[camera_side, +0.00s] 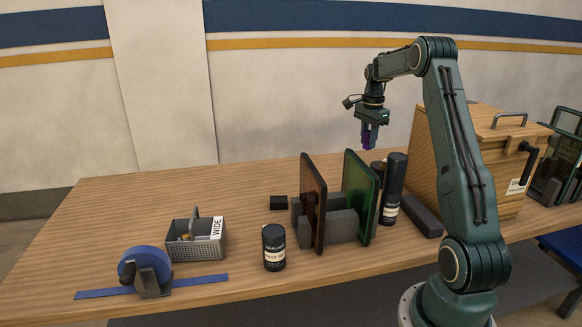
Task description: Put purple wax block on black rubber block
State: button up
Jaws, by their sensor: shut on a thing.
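My gripper (373,146) is raised high above the table, pointing down, over the area behind the green and brown panels. It is shut on the purple wax block (366,141), which shows partly between the fingers. A small black block (279,202), which looks like the black rubber block, lies on the table left of the brown panel. The purple block is well apart from it, higher and to the right.
A brown panel (313,204) and a green panel (361,197) stand upright in a grey holder (342,227). Dark canisters (274,248) (392,187), a grey basket (197,245), a blue tape roll (146,264) and a wooden box (484,160) stand around. The table's back left is clear.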

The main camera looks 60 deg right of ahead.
jog(key=w+a+r+n, duration=0.1)
jog(key=w+a+n, duration=0.1)
jog(key=w+a, duration=0.35)
jog(key=w+a+r+n, duration=0.1)
jog(key=w+a, duration=0.2)
jog(key=w, duration=0.6)
jog(key=n, duration=0.3)
send_over(279, 199)
notch_tip(279, 199, down, 15)
jog(key=shift+r, duration=0.2)
jog(key=shift+f, duration=2.1)
jog(key=shift+f, duration=0.2)
jog(key=o, duration=1)
jog(key=shift+r, duration=0.15)
